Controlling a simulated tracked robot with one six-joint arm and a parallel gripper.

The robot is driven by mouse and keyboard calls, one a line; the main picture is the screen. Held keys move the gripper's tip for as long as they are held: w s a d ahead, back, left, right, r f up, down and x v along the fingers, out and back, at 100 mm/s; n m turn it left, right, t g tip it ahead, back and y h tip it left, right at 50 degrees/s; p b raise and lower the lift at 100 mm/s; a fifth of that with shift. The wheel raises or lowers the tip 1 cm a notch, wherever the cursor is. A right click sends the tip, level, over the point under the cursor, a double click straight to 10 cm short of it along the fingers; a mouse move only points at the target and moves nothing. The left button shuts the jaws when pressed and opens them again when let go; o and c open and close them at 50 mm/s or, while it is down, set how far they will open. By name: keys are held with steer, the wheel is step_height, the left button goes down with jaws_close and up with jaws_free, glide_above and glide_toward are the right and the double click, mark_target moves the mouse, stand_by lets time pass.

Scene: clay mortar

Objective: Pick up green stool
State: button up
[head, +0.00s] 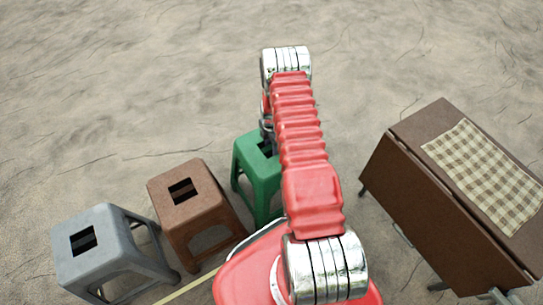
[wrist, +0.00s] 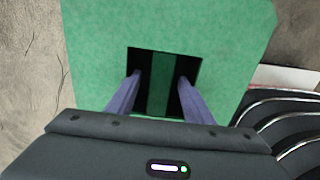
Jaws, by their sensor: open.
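The green stool (head: 248,156) stands on the ground near the middle of the head view, its right side partly hidden by my red arm. In the wrist view its square green top (wrist: 225,35) fills much of the picture. The top has a dark rectangular opening with a green bar (wrist: 160,80) across it. My gripper (wrist: 160,79) is open above the seat, with one finger on each side of the bar. The fingertips overlap the opening; how deep they reach is unclear. In the head view my gripper is mostly hidden by the arm.
A brown stool (head: 171,184) stands just left of the green one, and a grey stool (head: 108,228) further left. A brown table (head: 437,195) with a checkered cloth (head: 480,165) stands on the right. The sandy ground behind is clear.

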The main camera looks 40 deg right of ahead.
steer(key=shift+c, duration=0.4)
jaws_close()
steer(key=shift+w, duration=0.1)
stand_by(0.8)
